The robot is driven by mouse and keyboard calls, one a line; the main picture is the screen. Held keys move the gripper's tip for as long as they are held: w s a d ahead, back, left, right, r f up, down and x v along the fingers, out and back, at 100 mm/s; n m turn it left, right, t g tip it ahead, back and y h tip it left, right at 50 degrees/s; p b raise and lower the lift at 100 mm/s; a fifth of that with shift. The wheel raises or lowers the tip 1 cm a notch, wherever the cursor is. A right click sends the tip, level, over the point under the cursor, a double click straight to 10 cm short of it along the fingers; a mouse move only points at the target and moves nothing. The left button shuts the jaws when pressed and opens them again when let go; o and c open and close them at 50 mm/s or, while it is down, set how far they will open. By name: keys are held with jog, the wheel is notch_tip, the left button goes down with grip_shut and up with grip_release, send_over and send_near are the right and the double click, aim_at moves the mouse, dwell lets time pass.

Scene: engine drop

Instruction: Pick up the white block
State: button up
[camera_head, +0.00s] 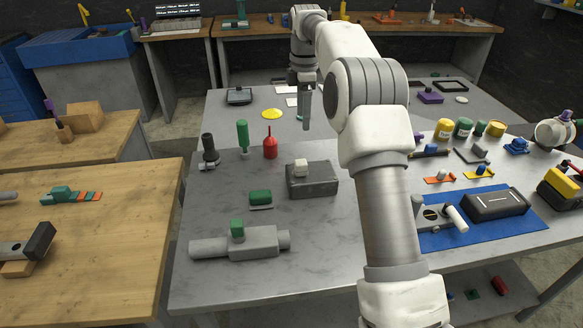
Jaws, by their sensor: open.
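A small white block (300,166) sits on top of a dark grey box (313,181) near the middle of the grey table. My gripper (306,127) hangs pointing down above the table, behind and higher than the white block, and apart from it. The gripper's fingers are seen narrowly from this side, and nothing shows between them. My white and grey arm reaches in from the lower right and covers part of the table to the right of the block.
A red oil can (270,146), a green-handled tool (243,138) and a black upright part (209,149) stand left of the box. A grey cylinder part (240,244) lies in front. A blue mat (515,232) with parts lies right.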

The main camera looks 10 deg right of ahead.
aim_at(302, 162)
notch_tip(302, 162, down, 17)
jog(key=shift+d+f, duration=0.1)
dwell(0.5)
grip_shut()
